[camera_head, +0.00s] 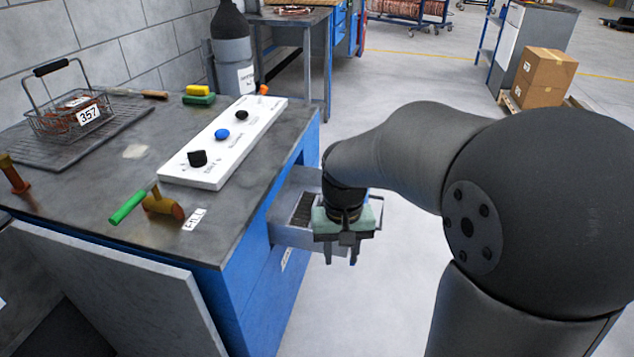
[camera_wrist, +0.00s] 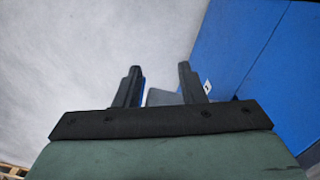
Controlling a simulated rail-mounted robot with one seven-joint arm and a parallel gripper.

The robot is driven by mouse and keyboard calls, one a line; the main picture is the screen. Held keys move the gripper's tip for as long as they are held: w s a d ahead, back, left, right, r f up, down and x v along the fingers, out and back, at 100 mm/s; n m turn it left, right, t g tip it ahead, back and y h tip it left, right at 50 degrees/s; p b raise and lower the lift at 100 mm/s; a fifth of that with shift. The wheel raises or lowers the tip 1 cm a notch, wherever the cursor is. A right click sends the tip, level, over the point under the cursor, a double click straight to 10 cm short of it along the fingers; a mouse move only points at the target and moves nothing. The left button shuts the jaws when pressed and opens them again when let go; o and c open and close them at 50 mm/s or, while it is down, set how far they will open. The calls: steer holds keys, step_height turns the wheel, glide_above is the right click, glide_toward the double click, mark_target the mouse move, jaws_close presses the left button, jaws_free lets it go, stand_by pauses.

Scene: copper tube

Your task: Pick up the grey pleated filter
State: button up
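A dark grey ribbed block, which looks like the pleated filter (camera_head: 302,210), lies in the open drawer (camera_head: 283,236) on the side of the blue workbench. It is partly hidden by my gripper. My gripper (camera_head: 341,259) hangs over the drawer's outer end, pointing down, just right of the block. In the wrist view my gripper's two fingers (camera_wrist: 160,69) stand apart with nothing held between them. A small grey surface (camera_wrist: 163,97) shows behind the fingers there; I cannot tell what it is. The filter cannot be made out in the wrist view.
The workbench top (camera_head: 85,205) carries a wire basket (camera_head: 70,112), a white panel with knobs (camera_head: 225,143), a green-handled tool (camera_head: 128,207) and sponges (camera_head: 198,96). The blue bench side (camera_wrist: 235,45) is close right in the wrist view. Open floor (camera_head: 395,100) lies right of the bench.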

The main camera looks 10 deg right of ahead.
steer(key=w+r+m+p, duration=0.2)
steer(key=w+r+p, duration=0.6)
steer(key=w, duration=0.6)
step_height(320, 180, up, 3)
steer(key=m+p, duration=0.2)
steer(key=p, duration=0.5)
glide_above(316, 201)
steer(key=f, duration=0.4)
steer(key=f+b, duration=0.1)
steer(key=f, duration=0.3)
steer(key=f+b, duration=0.1)
steer(key=f, duration=0.3)
steer(key=shift+w+d, duration=0.15)
steer(key=shift+d, duration=0.15)
steer(key=shift+a+f+b, duration=0.15)
steer(key=shift+f+b, duration=0.05)
steer(key=shift+f, duration=1.3)
steer(key=shift+a+f+b, duration=0.1)
steer(key=shift+f+b, duration=0.1)
steer(key=shift+f, duration=1.3)
jaws_close()
